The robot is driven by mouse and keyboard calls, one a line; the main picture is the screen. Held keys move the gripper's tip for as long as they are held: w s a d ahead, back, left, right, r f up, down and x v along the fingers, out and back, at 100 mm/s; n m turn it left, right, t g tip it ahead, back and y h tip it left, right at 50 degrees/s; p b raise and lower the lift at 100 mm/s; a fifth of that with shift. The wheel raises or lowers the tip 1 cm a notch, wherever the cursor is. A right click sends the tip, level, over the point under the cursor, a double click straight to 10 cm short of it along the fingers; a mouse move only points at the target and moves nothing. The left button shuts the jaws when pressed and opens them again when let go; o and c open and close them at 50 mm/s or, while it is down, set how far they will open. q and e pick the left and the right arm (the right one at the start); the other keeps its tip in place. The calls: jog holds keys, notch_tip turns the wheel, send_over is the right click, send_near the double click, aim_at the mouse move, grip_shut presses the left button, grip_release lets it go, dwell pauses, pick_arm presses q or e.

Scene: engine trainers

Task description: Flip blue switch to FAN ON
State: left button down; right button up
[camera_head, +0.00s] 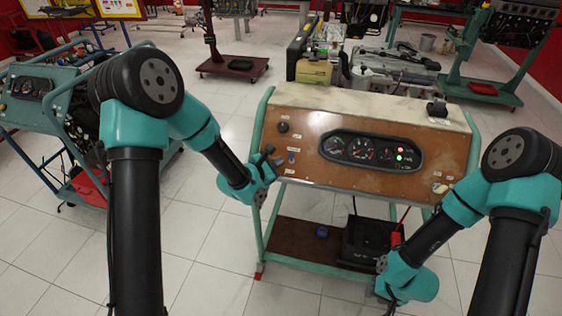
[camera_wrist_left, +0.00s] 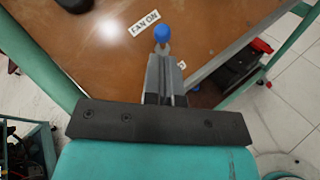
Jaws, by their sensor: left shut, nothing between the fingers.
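The blue switch (camera_head: 291,160) is on the left part of the brown panel (camera_head: 315,172), with small white labels near it. In the left wrist view the round blue switch tip (camera_wrist_left: 162,33) stands beside a white FAN ON label (camera_wrist_left: 145,23). My left gripper (camera_head: 274,161) is just left of the switch in the head view. In the wrist view its fingers (camera_wrist_left: 164,62) are shut and empty, their tips very close to the switch; I cannot tell whether they touch. My right gripper (camera_head: 389,299) hangs low at the right, and its fingers are unclear.
The panel has a gauge cluster (camera_head: 375,151) with a red and a green light, and a dark knob (camera_head: 283,127) above the switch. The green stand (camera_head: 260,215) carries a lower shelf with a black box (camera_head: 365,240).

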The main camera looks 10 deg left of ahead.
pick_arm(q)
jog(key=s+a+r, duration=0.5)
jog(key=s+a, duration=0.2)
jog(key=s, duration=0.1)
jog(key=shift+r, duration=0.25)
jog(key=shift+a+f, duration=0.1)
dwell(0.4)
jog(key=s+f+m+g+y, duration=0.1)
jog(key=s+f+m+g, duration=0.3)
jog(key=f, duration=0.5)
jog(key=s+a+f+m+g+y, duration=0.1)
jog(key=s+f+m+g, duration=0.3)
jog(key=s+f+m, duration=0.5)
jog(key=s+f+m+g+y, duration=0.2)
jog(key=s+f+m+g, duration=0.2)
jog(key=f+m, duration=0.5)
notch_tip(320, 180, down, 2)
jog(key=shift+s+a+f, duration=0.15)
jog(key=shift+s+f, duration=0.1)
jog(key=shift+s, duration=0.95)
